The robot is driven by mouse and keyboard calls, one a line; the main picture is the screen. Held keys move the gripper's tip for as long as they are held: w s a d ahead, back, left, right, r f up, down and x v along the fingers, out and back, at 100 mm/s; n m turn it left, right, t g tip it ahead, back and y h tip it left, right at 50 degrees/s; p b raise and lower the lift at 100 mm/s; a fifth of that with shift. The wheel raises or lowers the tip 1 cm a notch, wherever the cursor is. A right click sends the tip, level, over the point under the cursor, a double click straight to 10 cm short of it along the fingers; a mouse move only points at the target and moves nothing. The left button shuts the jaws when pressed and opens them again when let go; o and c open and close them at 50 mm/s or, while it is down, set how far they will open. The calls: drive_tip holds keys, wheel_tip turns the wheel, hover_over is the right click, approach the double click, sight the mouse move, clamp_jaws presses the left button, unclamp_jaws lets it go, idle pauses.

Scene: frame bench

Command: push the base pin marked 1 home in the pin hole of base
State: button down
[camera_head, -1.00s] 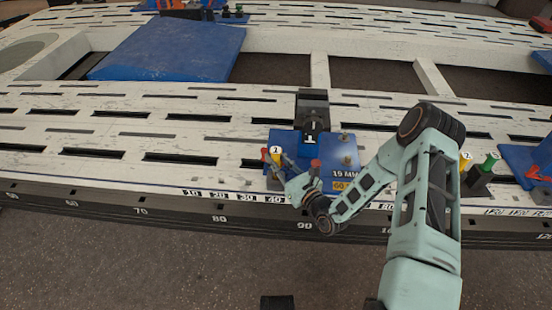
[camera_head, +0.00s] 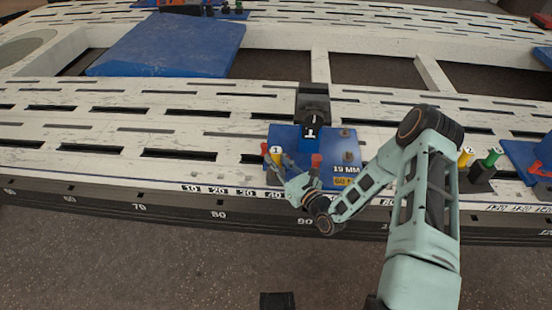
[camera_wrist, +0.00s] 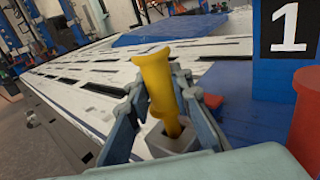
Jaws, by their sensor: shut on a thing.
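The yellow base pin marked 1 (camera_head: 276,152) stands at the left front corner of the blue base (camera_head: 285,135). My gripper (camera_head: 277,168) is shut on it. In the wrist view the yellow pin (camera_wrist: 158,85) is slightly tilted between my two fingers. Its thin lower end meets the opening of a grey square block (camera_wrist: 172,140). How deep it sits, and whether this block belongs to the base, I cannot tell. My fingers and wrist hide part of the block and the base's front in the head view.
A red pin (camera_head: 264,149) stands close left of the held pin. A red cylinder (camera_head: 316,161) rises from the base right of my gripper. A black block (camera_head: 312,103) stands at the base's back. Yellow and green pins (camera_head: 492,158) stand in a dark holder farther right.

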drive_tip(key=shift+f+b, duration=0.85)
drive_tip(key=shift+f, duration=0.8)
drive_tip(key=c, duration=1.7)
unclamp_jaws()
drive_tip(key=shift+o, duration=0.2)
drive_tip(key=shift+f, duration=0.1)
drive_tip(key=v, duration=1.2)
drive_tip(key=shift+a, duration=0.15)
